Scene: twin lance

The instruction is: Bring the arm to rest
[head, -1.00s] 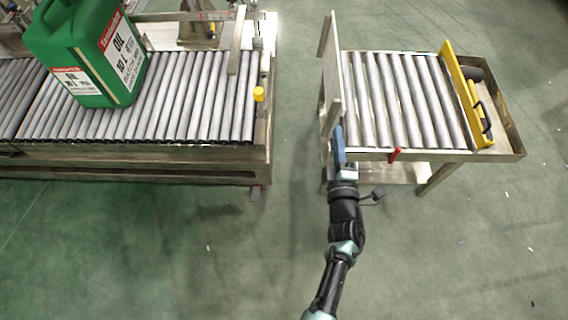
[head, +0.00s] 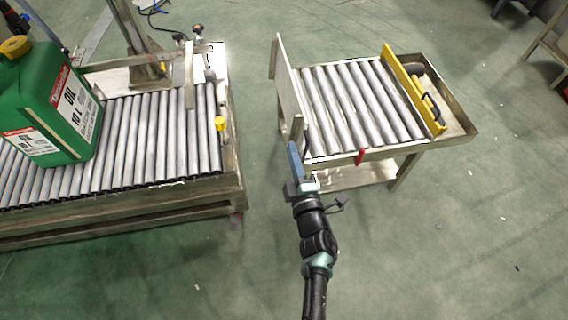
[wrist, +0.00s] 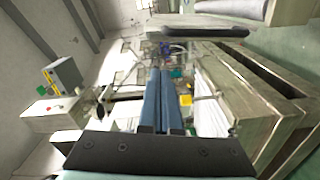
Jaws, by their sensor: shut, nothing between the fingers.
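My arm reaches forward from the bottom of the head view. My gripper (head: 295,158) is at its far end, beside the near left corner of the small roller cart (head: 347,152). From the head view I cannot tell whether it touches the cart's upright end board (head: 287,88). In the wrist view the two blue fingers of my gripper (wrist: 158,82) lie side by side, closed, with nothing held between them.
A roller conveyor (head: 160,140) on the left carries a green oil canister (head: 50,105). A yellow knob (head: 220,124) is on its edge. The cart has a yellow bar (head: 412,88) and a red handle (head: 361,156). Green floor lies free in front and right.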

